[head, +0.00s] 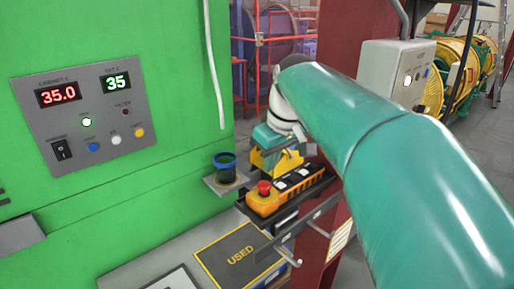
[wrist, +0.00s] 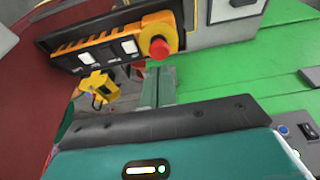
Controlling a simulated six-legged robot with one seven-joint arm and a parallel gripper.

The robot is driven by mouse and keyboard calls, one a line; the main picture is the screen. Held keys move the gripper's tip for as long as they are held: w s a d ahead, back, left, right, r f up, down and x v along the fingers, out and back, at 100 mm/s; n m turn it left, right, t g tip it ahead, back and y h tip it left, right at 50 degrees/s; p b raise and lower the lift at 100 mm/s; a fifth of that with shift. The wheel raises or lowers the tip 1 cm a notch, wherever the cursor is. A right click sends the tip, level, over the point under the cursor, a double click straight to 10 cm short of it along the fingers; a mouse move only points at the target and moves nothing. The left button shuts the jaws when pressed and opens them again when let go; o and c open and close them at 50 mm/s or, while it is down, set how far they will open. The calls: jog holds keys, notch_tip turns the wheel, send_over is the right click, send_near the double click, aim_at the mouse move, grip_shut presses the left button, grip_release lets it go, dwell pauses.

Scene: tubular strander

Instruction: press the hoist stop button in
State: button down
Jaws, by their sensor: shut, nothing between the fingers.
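The hoist pendant (head: 290,190) is a yellow-orange box with a red mushroom stop button (head: 264,187) at its near left end. It rests on a dark holder fixed to the red column. In the wrist view the pendant (wrist: 97,50) lies across the top, with the red button (wrist: 160,48) at its right end. My gripper (head: 277,160) is shut and empty, just behind and above the pendant in the head view. It looks apart from the red button.
A green cabinet (head: 180,130) with a control panel (head: 85,112) fills the left. A blue-rimmed cup (head: 225,165) stands on a small shelf beside the pendant. The red column (head: 335,90) rises behind. A tray marked USED (head: 240,255) lies below.

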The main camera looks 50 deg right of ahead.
aim_at(264, 183)
jog(key=shift+x, duration=2.2)
